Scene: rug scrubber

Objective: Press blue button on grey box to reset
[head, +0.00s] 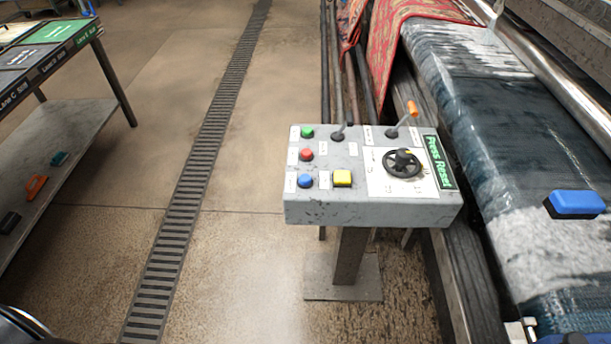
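The grey control box (375,208) stands on a post in the middle of the head view, with its sloped top facing me. The round blue button (305,181) is at the near left corner of its top. A red button (306,155) and a green button (307,132) are in line behind it. A square yellow button (342,177) is just to its right. A black handwheel (402,162) and a green "Press Reset" label (439,161) are on the right. Nothing touches the blue button.
A wet rug (500,130) lies on the machine to the right, with a blue block-like item (575,204) on it. A shelved table (50,135) stands left. The floor beside the drain grate (190,190) is clear.

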